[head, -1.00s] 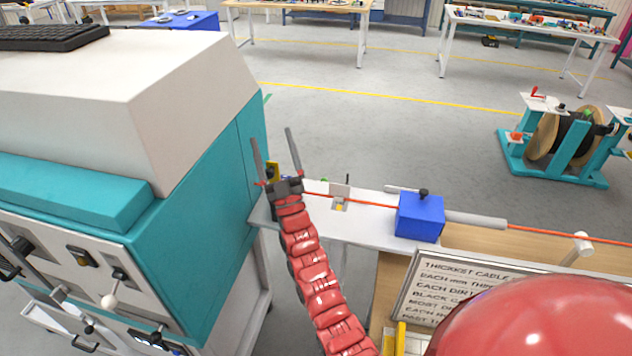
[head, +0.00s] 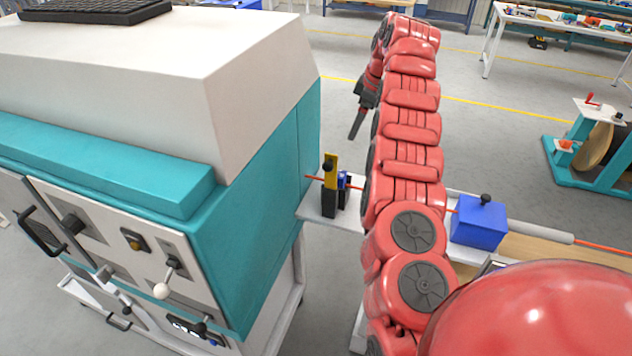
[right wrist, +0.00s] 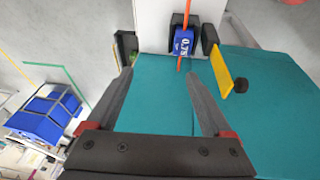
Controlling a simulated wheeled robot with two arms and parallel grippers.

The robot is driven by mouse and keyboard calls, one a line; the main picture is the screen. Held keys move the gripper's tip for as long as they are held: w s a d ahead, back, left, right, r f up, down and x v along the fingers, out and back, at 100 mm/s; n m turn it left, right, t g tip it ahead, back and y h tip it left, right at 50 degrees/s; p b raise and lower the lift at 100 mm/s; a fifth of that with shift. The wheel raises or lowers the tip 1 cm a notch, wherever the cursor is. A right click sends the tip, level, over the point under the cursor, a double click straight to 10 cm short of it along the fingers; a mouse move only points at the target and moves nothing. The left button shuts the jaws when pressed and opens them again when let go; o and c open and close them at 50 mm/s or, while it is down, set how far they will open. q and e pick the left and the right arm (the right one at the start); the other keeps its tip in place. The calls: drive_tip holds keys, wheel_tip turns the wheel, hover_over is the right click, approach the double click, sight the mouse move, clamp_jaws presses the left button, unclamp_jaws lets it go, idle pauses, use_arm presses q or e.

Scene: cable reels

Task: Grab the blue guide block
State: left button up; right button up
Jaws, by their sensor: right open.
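A small blue guide block (head: 343,181) sits in a black holder on the white shelf beside the machine; my arm partly hides the shelf. In the right wrist view the guide block (right wrist: 183,41) carries a printed label and has an orange cable running to it. A yellow plate (right wrist: 221,70) stands beside it. My right gripper (head: 359,120) hangs beyond the shelf with its fingers pointing down. In the right wrist view the right gripper (right wrist: 158,68) is open and empty, with the guide block beyond its fingertips, apart from them. My left gripper is not in view.
The white and teal machine (head: 255,170) stands left of the shelf. A larger blue box (head: 479,222) with a black knob sits on the cable line to the right. A cable reel stand (head: 590,150) is at the far right.

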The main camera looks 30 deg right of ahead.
drive_tip(key=s+a+g+y, duration=0.1)
drive_tip(key=s+a, duration=0.1)
drive_tip(key=s, duration=0.1)
drive_tip(key=p, duration=0.2)
approach(339, 173)
drive_tip(key=shift+n, duration=0.3)
drive_tip(key=b+x, duration=0.1)
drive_tip(key=x, duration=0.3)
drive_tip(key=shift+s+a+f, duration=0.1)
drive_tip(key=shift+s+a, duration=0.1)
drive_tip(key=shift+a, duration=0.1)
drive_tip(key=p+x, duration=0.2)
drive_tip(key=x, duration=0.1)
drive_tip(key=p+x, duration=0.1)
drive_tip(key=shift+w+f+p, duration=0.25)
drive_tip(key=shift+w+p, duration=0.1)
drive_tip(key=shift+p, duration=0.05)
drive_tip(key=shift+f, duration=0.25)
clamp_jaws()
